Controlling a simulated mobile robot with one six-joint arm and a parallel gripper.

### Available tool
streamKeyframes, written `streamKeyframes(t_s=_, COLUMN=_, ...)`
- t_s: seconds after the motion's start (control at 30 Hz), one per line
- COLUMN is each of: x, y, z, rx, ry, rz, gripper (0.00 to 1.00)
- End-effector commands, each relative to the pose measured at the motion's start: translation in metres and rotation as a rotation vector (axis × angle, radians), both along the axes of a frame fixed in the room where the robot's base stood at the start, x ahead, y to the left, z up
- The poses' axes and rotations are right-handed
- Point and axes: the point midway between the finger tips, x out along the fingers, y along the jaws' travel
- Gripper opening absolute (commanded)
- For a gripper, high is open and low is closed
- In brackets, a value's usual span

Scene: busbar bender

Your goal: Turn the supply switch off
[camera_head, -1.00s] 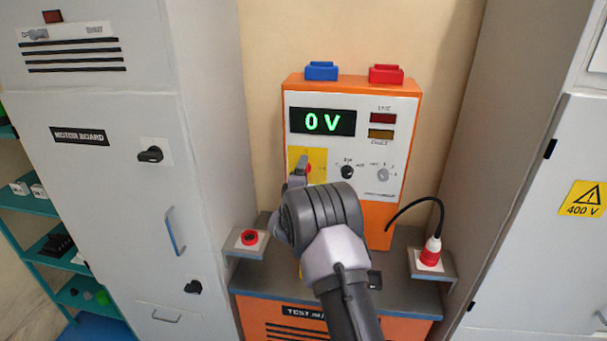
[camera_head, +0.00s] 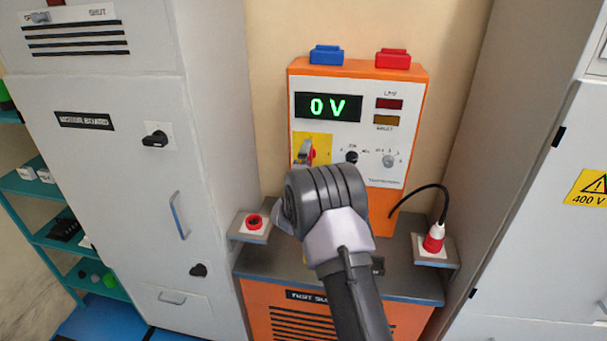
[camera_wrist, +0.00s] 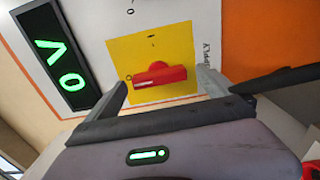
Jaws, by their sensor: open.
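The supply switch is a red bar handle (camera_wrist: 160,76) on a yellow plate (camera_wrist: 178,48), seen close in the wrist view. Its bar lies across that picture, its left end near a small round mark; a short line mark is above. In the head view the yellow plate (camera_head: 325,142) is on the test supply's white front, mostly behind my gripper (camera_head: 304,152), with a bit of red showing. My gripper (camera_wrist: 165,92) is open in the wrist view, one finger on each side of the handle. I cannot tell whether either finger touches it.
The green display (camera_head: 328,107) above the switch reads 0 V. Two small knobs (camera_head: 352,157) are to its right. A red button box (camera_head: 255,221) stands lower left, and a red plug (camera_head: 434,238) with a black cable lower right. Grey cabinets (camera_head: 130,200) flank the supply.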

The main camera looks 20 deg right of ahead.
Motion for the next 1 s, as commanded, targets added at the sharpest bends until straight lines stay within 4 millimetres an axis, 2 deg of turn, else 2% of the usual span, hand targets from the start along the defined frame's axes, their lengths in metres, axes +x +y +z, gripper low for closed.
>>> streamKeyframes(t_s=0.3, x=-0.083, y=0.057, z=0.001, rx=-0.001, ry=0.003, rz=0.004, gripper=0.99)
streamKeyframes(t_s=0.5, x=-0.120, y=0.082, z=0.000, rx=0.000, ry=0.001, rz=0.003, gripper=0.99)
streamKeyframes(t_s=0.67, x=-0.131, y=0.088, z=0.001, rx=0.000, ry=0.000, rz=0.001, gripper=0.99)
streamKeyframes(t_s=1.0, x=-0.131, y=0.088, z=0.001, rx=-0.001, ry=0.001, rz=0.001, gripper=0.99)
